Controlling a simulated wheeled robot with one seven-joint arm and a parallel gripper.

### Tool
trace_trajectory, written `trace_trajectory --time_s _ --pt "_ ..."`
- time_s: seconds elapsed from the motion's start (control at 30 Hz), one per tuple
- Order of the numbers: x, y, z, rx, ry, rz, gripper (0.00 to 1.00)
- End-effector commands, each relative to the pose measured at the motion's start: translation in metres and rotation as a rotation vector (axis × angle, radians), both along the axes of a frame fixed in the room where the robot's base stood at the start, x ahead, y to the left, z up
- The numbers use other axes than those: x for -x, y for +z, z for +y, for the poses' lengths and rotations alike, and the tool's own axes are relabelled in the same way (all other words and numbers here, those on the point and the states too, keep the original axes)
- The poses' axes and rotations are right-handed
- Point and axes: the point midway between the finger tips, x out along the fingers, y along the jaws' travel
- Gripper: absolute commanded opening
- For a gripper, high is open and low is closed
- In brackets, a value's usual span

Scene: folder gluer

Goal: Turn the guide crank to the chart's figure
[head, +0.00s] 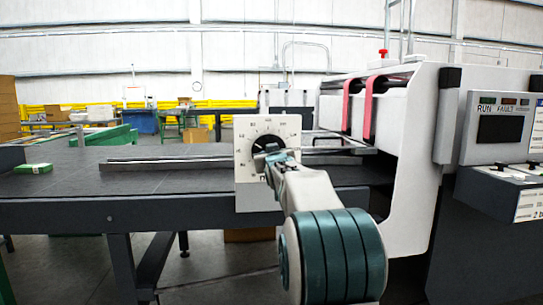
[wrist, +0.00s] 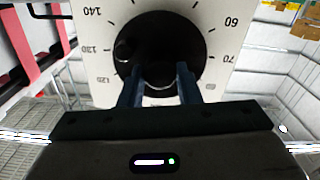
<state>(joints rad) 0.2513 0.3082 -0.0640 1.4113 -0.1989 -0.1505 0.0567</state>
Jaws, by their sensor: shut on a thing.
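The guide crank is a round black disc (wrist: 165,45) on a white dial plate (head: 250,128) at the table's front edge, beside the machine. The plate carries a ring of figures; 140, 130, 120, 60 and 70 are readable in the wrist view. My gripper (wrist: 160,80) has its two blue fingers at the lower edge of the disc, shut on a dark part of the crank that they partly hide. In the head view my gripper (head: 268,160) covers the lower part of the dial. I cannot tell which figure the crank is set to.
The white folder gluer (head: 415,150) with red belts (head: 371,100) stands right. A RUN/FAULT panel (head: 500,128) and a partly cut-off printed sheet (head: 530,206) are at far right.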

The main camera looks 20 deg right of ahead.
Motion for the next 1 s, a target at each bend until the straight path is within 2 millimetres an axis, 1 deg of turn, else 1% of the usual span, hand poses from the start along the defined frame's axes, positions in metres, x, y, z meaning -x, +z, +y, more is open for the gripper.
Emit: trace_trajectory --time_s 0.03,0.07,0.1,0.13,0.43,0.57,0.67,1.0 --pt "0.0 -0.002 0.0 -0.001 -0.001 0.004 0.08" --pt "0.0 -0.002 0.0 -0.002 -0.001 0.004 0.39" --pt "0.0 -0.002 0.0 -0.002 -0.001 0.004 0.5" --pt "0.0 -0.002 0.0 -0.002 0.0 0.003 0.52" --pt "0.001 0.0 0.0 -0.001 0.0 0.001 0.52" --pt "0.009 0.0 0.003 -0.001 0.001 0.0 0.52" --pt "0.021 0.001 0.007 -0.001 0.001 -0.001 0.52" --pt "0.079 0.0 0.023 -0.002 0.0 -0.001 0.52"
